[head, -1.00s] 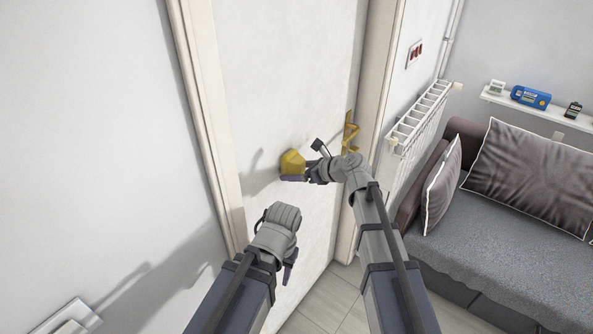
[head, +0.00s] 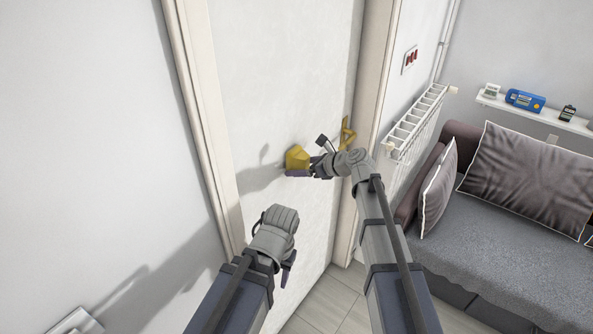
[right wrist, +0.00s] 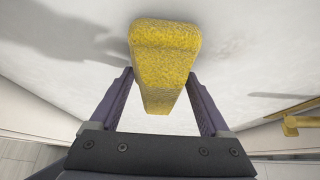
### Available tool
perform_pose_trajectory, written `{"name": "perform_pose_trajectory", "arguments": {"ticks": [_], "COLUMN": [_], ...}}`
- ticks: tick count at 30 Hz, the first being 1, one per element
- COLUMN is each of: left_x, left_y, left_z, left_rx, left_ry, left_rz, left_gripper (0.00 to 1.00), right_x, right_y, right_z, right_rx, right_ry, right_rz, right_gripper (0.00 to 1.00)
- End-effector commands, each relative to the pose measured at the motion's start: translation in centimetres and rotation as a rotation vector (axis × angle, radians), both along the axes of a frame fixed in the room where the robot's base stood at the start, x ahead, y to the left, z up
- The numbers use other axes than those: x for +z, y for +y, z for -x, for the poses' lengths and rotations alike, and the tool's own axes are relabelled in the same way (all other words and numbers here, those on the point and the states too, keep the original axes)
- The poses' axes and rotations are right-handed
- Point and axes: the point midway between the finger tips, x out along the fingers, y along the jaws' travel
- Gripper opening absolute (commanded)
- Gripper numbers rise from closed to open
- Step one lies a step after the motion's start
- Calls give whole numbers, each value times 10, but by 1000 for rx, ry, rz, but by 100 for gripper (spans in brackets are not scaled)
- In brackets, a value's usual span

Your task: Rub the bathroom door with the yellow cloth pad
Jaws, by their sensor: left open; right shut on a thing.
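The white bathroom door (head: 290,90) stands shut in its frame, ahead of me. The yellow cloth pad (head: 297,159) is at the door's face, left of the brass handle (head: 347,135). My right gripper (head: 303,172) is shut on the pad. In the right wrist view the pad (right wrist: 163,65) sits between the two fingers (right wrist: 162,105), its far side close to or against the door; I cannot tell if they touch. My left gripper (head: 286,270) is open and empty, low in front of the door; its fingers are partly hidden by its wrist.
A grey sofa (head: 490,245) with cushions fills the right. A shelf (head: 545,112) above it holds small items. Tiled floor (head: 335,300) shows below.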

Motion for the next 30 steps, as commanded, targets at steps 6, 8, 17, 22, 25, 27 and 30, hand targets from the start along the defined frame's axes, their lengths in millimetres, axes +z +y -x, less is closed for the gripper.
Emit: {"name": "perform_pose_trajectory", "arguments": {"ticks": [6,8,17,22,25,27,30], "left_x": [0,0,0,0,0,0,0], "left_y": [0,0,0,0,0,0,0], "left_z": [0,0,0,0,0,0,0], "left_rx": [0,0,0,0,0,0,0], "left_ry": [0,0,0,0,0,0,0], "left_rz": [0,0,0,0,0,0,0], "left_gripper": [48,48,48,48,48,48,48], "right_x": [0,0,0,0,0,0,0], "right_y": [-1,-3,-17,-22,-22,-23,-25], "right_z": [-3,-6,-25,-30,-30,-31,-35], "right_rx": [-1,-2,-3,-1,0,-1,-1], "right_ry": [-1,-1,-1,-1,0,-1,0], "right_rz": [-2,-2,-2,-2,-2,-2,-1], "right_gripper": [36,36,36,36,36,36,36]}}
